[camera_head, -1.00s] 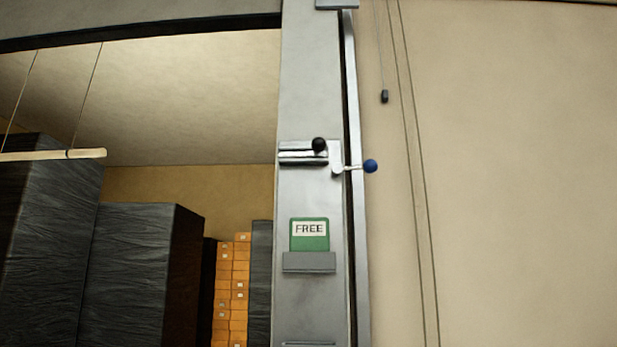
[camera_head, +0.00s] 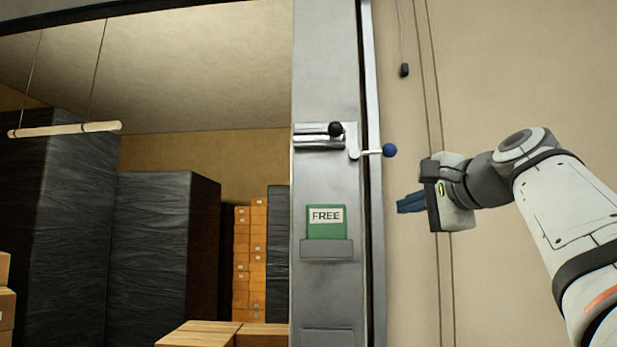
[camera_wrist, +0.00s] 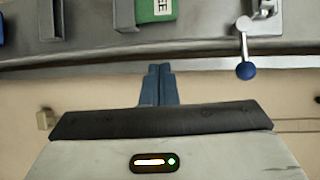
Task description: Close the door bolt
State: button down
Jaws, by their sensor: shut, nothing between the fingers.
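The door bolt (camera_head: 318,137) is a metal slide with a black knob (camera_head: 335,129), mounted on the grey door edge panel. Just right of it, a lever with a blue ball (camera_head: 389,150) sticks out to the right over the frame gap. In the wrist view the blue ball (camera_wrist: 246,70) hangs at upper right; the black knob is not seen there. My gripper (camera_head: 402,203) is shut and empty, its blue fingers pointing left, below the blue ball and apart from it. The fingertips also show in the wrist view (camera_wrist: 160,68).
A green FREE card (camera_head: 328,221) sits in a grey holder (camera_head: 327,249) below the bolt. The beige wall at right is mostly clear, with a hanging cord and dark pull (camera_head: 404,70). Boxes (camera_head: 250,255) and dark wrapped stacks (camera_head: 160,250) stand beyond the opening at left.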

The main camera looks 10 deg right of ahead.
aim_at(331, 129)
jog(key=s+r+t+y+p, duration=0.1)
jog(key=s+r+t+y, duration=0.2)
jog(key=r, duration=1)
jog(key=w+a+r+h+p, duration=0.1)
jog(key=w+a+r+p, duration=0.1)
jog(key=w+a+p, duration=0.3)
jog(key=w+a, duration=0.2)
jog(key=w, duration=0.2)
jog(key=shift+w+a+m, duration=0.15)
jog(key=shift+w+m, duration=0.1)
jog(key=shift+m, duration=0.15)
jog(key=shift+a, duration=0.1)
jog(key=a, duration=0.2)
jog(key=a+p, duration=0.1)
jog(key=a, duration=0.1)
jog(key=shift+w+a+r, duration=0.1)
jog(key=shift+w+a, duration=0.1)
jog(key=shift+a, duration=0.2)
jog(key=shift+d, duration=0.1)
